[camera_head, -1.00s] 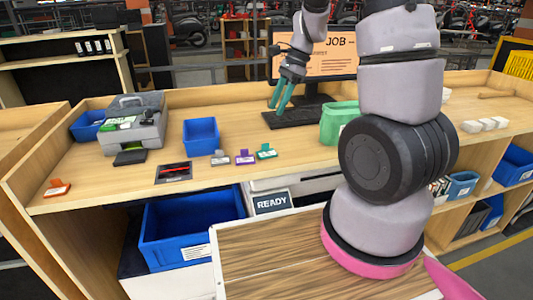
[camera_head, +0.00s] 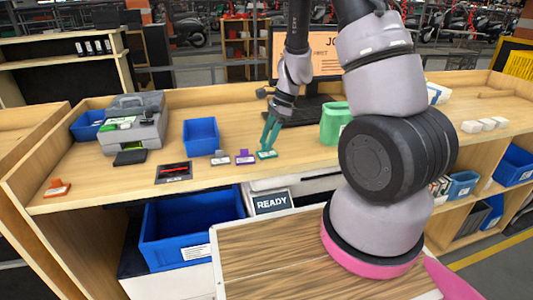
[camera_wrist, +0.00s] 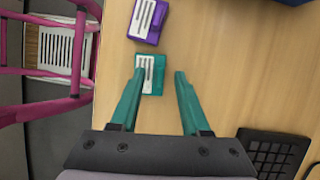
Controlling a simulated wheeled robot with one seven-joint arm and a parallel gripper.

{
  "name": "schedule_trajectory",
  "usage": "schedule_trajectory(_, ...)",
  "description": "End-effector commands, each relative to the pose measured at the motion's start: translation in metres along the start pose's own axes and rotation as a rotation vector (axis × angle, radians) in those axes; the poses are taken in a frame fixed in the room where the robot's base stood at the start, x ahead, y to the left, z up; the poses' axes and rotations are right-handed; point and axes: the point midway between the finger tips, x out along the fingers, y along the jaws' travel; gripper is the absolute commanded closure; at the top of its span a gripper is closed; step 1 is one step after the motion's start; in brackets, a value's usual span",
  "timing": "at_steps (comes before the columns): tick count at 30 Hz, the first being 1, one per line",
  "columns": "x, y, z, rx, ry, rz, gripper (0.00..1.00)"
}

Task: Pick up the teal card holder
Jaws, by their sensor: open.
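The teal card holder (camera_head: 267,155) stands on the wooden desk, at the right end of a short row of card holders. In the wrist view the teal card holder (camera_wrist: 150,74) lies just beyond my fingertips, in line with the left finger and the gap beside it. My gripper (camera_head: 270,135) is above and close to the holder in the head view. I cannot tell whether the left fingertip touches the holder.
A purple card holder (camera_head: 245,157) and a grey one (camera_head: 220,158) stand to the left. A blue bin (camera_head: 200,136) is behind them. A green container (camera_head: 335,122) and a keyboard (camera_wrist: 270,158) are to the right. The desk's front edge is close.

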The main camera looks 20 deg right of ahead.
Motion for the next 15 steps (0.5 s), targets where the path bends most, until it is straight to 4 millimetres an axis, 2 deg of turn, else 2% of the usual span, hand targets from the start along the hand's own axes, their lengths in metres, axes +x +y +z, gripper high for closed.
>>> schedule_trajectory(8,0.0035,0.0,0.0001,0.001,-0.001,-0.001,0.54)
schedule_trajectory(9,0.0035,0.0,0.0001,0.001,0.0,-0.001,0.69)
schedule_trajectory(11,0.0034,0.0,0.0001,0.001,0.0,-0.001,0.92)
schedule_trajectory(12,0.0034,0.0,0.0001,0.001,0.0,-0.001,1.0)
schedule_trajectory(15,0.0033,0.0,0.0001,0.001,0.0,-0.001,1.0)
